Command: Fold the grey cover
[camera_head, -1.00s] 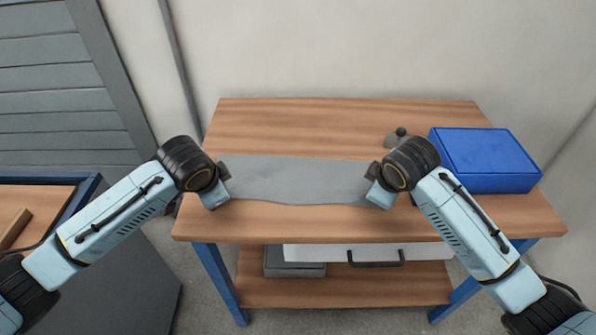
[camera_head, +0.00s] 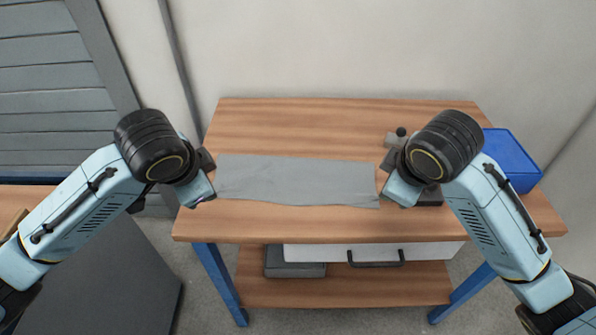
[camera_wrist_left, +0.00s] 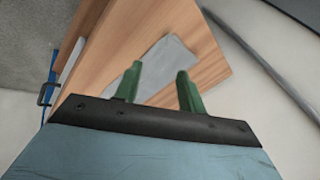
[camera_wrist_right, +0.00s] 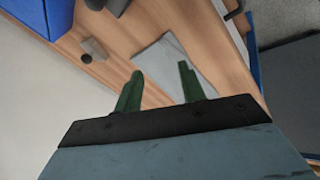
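The grey cover (camera_head: 295,182) lies flat on the wooden bench as a long narrow strip, its near edge slightly wavy. It also shows in the left wrist view (camera_wrist_left: 168,62) and the right wrist view (camera_wrist_right: 165,65). My left gripper (camera_head: 207,180) is beside the cover's left end, its green fingers apart and empty in the left wrist view (camera_wrist_left: 160,82). My right gripper (camera_head: 392,176) is beside the cover's right end, its green fingers apart and empty in the right wrist view (camera_wrist_right: 160,80). Both appear clear of the cover.
The wooden bench (camera_head: 330,120) is clear behind the cover. A blue box (camera_head: 512,160) sits at the right, partly hidden by my right arm. A small grey object with a dark knob (camera_head: 398,136) stands behind my right gripper. Below are a drawer (camera_head: 330,252) and a shelf (camera_head: 370,290).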

